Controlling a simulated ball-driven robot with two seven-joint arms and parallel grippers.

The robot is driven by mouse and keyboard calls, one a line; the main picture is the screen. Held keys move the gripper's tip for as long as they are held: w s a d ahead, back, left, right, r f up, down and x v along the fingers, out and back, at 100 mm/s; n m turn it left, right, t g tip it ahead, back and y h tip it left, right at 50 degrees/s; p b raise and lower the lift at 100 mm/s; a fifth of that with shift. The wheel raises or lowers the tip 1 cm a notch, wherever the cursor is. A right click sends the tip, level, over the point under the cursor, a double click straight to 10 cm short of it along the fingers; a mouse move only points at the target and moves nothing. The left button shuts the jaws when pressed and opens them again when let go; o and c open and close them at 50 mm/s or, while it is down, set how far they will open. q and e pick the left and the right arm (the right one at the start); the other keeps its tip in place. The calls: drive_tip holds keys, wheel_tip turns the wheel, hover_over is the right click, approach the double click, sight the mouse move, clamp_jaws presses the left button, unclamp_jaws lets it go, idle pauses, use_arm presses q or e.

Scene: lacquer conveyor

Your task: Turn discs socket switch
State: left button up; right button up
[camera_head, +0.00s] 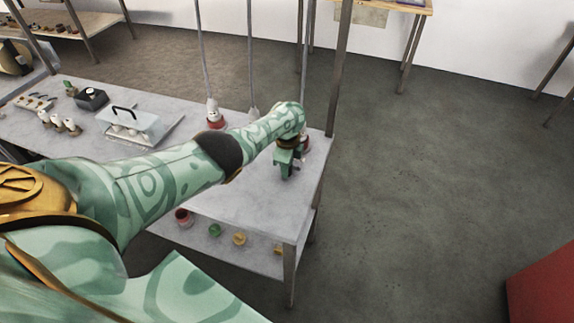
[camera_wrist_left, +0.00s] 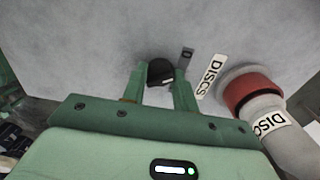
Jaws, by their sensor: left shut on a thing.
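My left gripper (camera_head: 285,172) is at the right end of the grey table (camera_head: 245,205), pointing down. In the left wrist view, its green fingers (camera_wrist_left: 160,84) are shut on a black round switch knob (camera_wrist_left: 160,70) with a pale mark on it. A white label reading DISCS (camera_wrist_left: 211,76) lies beside the knob. To its right is a red socket (camera_wrist_left: 246,88) with a grey plug and hose, which carries a DISCS tag (camera_wrist_left: 269,124). In the head view the knob is hidden by my gripper. My right gripper is out of view.
Another hose ends at a red-based fitting (camera_head: 215,118) further left on the table. A clear-lidded box (camera_head: 133,125), a black box (camera_head: 91,98) and several white-topped items stand further left. A post (camera_head: 338,70) rises at the table's far right corner. Coloured pots (camera_head: 214,230) sit on the lower shelf.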

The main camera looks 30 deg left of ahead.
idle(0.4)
use_arm(q)
drive_tip(key=o, duration=1)
drive_tip(key=shift+c, duration=0.2)
wheel_tip(320, 180, up, 16)
drive_tip(key=p, duration=1)
drive_tip(key=shift+r+p, duration=0.15)
drive_tip(key=shift+p, duration=0.2)
drive_tip(key=shift+d, duration=0.1)
